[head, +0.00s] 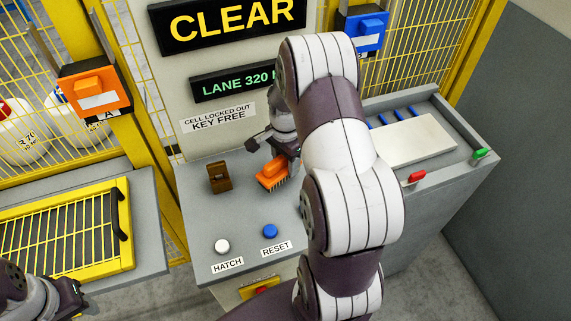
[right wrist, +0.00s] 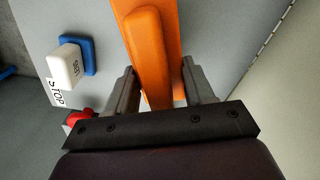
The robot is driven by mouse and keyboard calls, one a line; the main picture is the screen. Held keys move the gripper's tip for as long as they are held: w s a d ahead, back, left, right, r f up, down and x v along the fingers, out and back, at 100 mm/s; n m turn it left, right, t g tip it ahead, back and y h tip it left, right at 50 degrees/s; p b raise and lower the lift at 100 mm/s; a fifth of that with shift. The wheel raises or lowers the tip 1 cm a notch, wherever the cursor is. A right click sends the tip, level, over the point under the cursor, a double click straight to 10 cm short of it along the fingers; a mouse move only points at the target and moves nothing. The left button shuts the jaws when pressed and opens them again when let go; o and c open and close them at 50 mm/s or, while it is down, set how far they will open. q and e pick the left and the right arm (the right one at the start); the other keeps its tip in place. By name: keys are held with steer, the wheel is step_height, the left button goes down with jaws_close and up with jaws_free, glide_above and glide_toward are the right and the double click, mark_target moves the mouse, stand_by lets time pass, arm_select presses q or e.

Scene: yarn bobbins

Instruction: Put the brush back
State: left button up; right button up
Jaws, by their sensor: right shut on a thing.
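The orange brush (head: 271,173) is over the grey console top in the head view, bristles down, beside a small brown block (head: 219,178). I cannot tell whether the bristles touch the console. My right gripper (head: 276,141) is shut on the brush. In the right wrist view the orange brush body (right wrist: 150,45) runs up between the two fingers of the gripper (right wrist: 160,88). My right arm hides part of the console to the right of the brush. My left arm shows at the lower left corner of the head view; its fingers cannot be made out.
A white HATCH button (head: 222,246) and a blue RESET button (head: 270,231) sit at the console front. A tray (head: 440,105) with a pale panel and blue strips is at right, with red (head: 416,177) and green (head: 479,153) handles. A yellow-framed grille (head: 70,235) is at left.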

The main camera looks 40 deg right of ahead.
mark_target(286, 168)
step_height(286, 168, down, 3)
steer(key=shift+r, duration=0.15)
steer(key=shift+f, duration=0.25)
steer(key=o, duration=1)
steer(key=shift+r, duration=0.15)
step_height(286, 168, up, 12)
steer(key=shift+f+b, duration=0.2)
steer(key=shift+b, duration=0.65)
steer(key=s+a+n, duration=0.4)
steer(key=a+n, duration=0.4)
steer(key=s+a+f+n+t, duration=0.1)
steer(key=s+a+n, duration=0.4)
steer(key=a+n, duration=0.3)
steer(key=shift+s+a+f+n, duration=0.25)
steer(key=shift+s+a+n, duration=0.1)
steer(key=shift+n, duration=0.35)
